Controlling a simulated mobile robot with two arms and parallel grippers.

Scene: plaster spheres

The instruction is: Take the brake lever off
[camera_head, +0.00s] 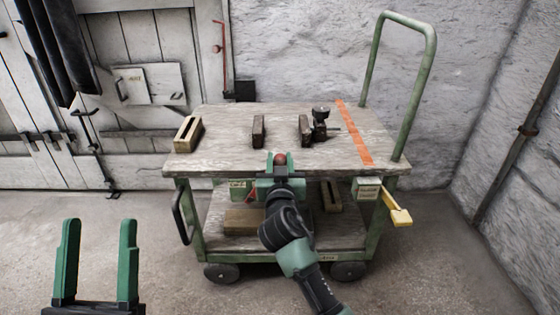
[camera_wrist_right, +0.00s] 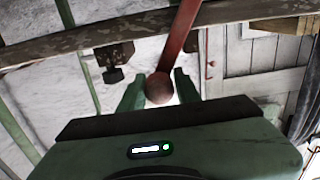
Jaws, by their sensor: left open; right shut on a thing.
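A red lever with a round ball knob (camera_wrist_right: 159,88) shows in the right wrist view, its bar running up past the cart's edge. My right gripper (camera_wrist_right: 159,84) has its green fingers on both sides of the knob and is shut on it. In the head view the knob (camera_head: 280,159) shows at the cart's front edge, between the fingertips of my right gripper (camera_head: 281,161); my wrist hides most of the lever. A yellow handle (camera_head: 397,208) sticks out at the cart's front right. My left gripper (camera_head: 99,224) is open and empty, low at the left, away from the cart.
The cart's wooden top (camera_head: 225,137) carries several wooden blocks, a dark clamp-like device (camera_head: 321,122) and an orange strip (camera_head: 354,133). A green push handle (camera_head: 427,70) rises at the right. Another red lever (camera_head: 223,45) hangs by the door. Left floor is clear.

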